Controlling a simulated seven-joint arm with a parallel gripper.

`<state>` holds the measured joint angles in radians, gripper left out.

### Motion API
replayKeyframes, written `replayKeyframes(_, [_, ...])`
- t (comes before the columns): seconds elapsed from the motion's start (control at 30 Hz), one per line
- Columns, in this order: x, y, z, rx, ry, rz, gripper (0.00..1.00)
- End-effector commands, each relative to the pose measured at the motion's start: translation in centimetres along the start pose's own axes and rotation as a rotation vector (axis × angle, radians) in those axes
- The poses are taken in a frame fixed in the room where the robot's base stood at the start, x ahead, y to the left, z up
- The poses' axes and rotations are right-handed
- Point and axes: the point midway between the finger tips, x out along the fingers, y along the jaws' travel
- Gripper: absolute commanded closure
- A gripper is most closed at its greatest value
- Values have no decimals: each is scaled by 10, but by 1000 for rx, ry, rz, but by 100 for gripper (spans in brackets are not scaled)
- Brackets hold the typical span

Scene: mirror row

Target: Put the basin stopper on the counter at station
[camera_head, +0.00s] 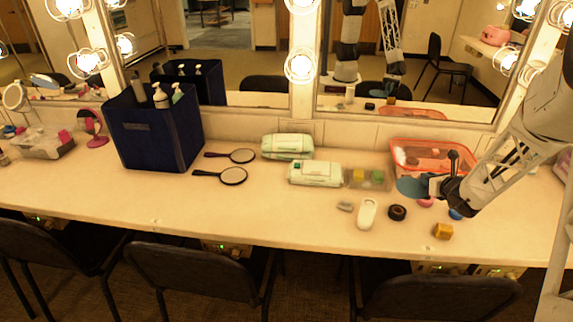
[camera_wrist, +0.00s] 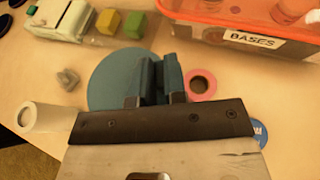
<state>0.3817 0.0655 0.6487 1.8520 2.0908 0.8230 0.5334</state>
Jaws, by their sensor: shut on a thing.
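The basin stopper is a flat teal disc with an upright grip tab; it shows in the head view (camera_head: 410,188) and in the wrist view (camera_wrist: 112,78). My gripper (camera_head: 440,187) is shut on the tab, also seen in the wrist view (camera_wrist: 156,98). The disc reaches out to the left of the jaws and looks raised above the cream counter (camera_head: 290,215), on its right half. Part of the tab is hidden by the jaws. I cannot tell the exact gap below the disc. No station marking is readable.
An orange basket (camera_wrist: 240,17) labelled "BASES" stands behind the gripper. The counter's front left-centre is clear.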

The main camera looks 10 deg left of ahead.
Motion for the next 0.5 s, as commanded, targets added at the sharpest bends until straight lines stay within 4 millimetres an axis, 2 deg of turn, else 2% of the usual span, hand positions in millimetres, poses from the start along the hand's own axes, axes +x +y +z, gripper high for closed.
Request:
replayKeyframes(0.1, [20, 26, 8, -19, -1, 48, 100])
replayKeyframes(0.5, [79, 116, 32, -82, -2, 202, 100])
